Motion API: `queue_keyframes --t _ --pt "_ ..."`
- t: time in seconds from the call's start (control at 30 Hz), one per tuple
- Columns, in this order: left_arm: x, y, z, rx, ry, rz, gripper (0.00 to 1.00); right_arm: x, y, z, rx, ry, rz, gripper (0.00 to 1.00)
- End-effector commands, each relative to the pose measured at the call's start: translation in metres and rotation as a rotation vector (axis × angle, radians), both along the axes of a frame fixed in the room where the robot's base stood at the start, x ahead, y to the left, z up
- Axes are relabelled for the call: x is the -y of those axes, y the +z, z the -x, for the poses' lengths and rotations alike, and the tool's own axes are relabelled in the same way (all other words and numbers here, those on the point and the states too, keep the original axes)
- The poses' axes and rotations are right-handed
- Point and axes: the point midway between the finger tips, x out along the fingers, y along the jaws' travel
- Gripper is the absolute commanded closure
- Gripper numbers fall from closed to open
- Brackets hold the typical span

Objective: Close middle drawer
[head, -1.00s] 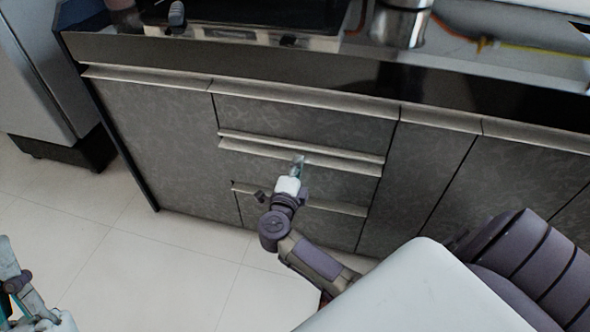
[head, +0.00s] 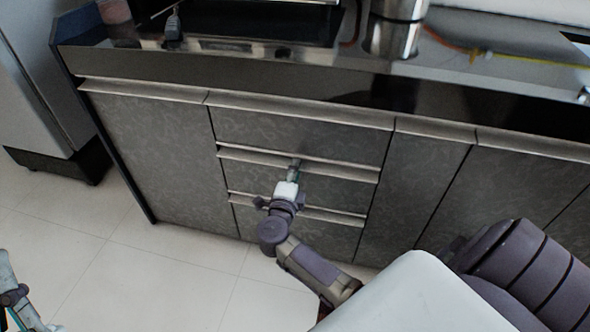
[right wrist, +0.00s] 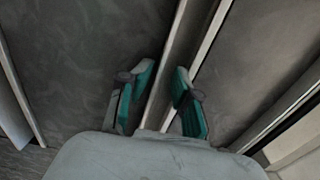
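The middle drawer (head: 338,188) is in the stack of grey drawers under the counter. Its front looks flush or nearly flush with the drawers above and below; a small remaining gap is hard to judge. My right gripper (head: 294,164) is at its long pale handle strip (head: 345,174), near the strip's middle. In the right wrist view the two teal-padded fingers (right wrist: 159,98) stand apart, with the handle strip (right wrist: 172,75) running between them. My left gripper (head: 16,297) is at the lower left edge, far from the drawer; its fingers are not clear.
The top drawer (head: 300,132) and the bottom drawer (head: 300,228) look shut. Cabinet doors flank the stack. A dark appliance (head: 245,22) and a shiny metal pot (head: 394,38) stand on the counter. The tiled floor (head: 150,270) is clear at the left.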

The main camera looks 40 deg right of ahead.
Motion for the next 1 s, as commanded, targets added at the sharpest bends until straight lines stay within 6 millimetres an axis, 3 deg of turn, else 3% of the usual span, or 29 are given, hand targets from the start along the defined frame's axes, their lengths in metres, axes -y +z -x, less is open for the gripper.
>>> queue_keyframes --t 0.17,0.7,1.0 --pt "0.002 0.000 0.000 -0.001 0.000 -0.002 1.00 -0.008 -0.001 0.006 -0.002 0.002 -0.002 0.69" --pt "0.002 0.000 0.000 0.000 -0.001 -0.002 1.00 -0.082 0.000 0.070 -0.001 0.002 -0.001 0.69" --pt "0.002 0.000 0.000 0.000 -0.001 -0.002 1.00 -0.091 0.001 0.078 0.001 0.001 0.000 0.69"
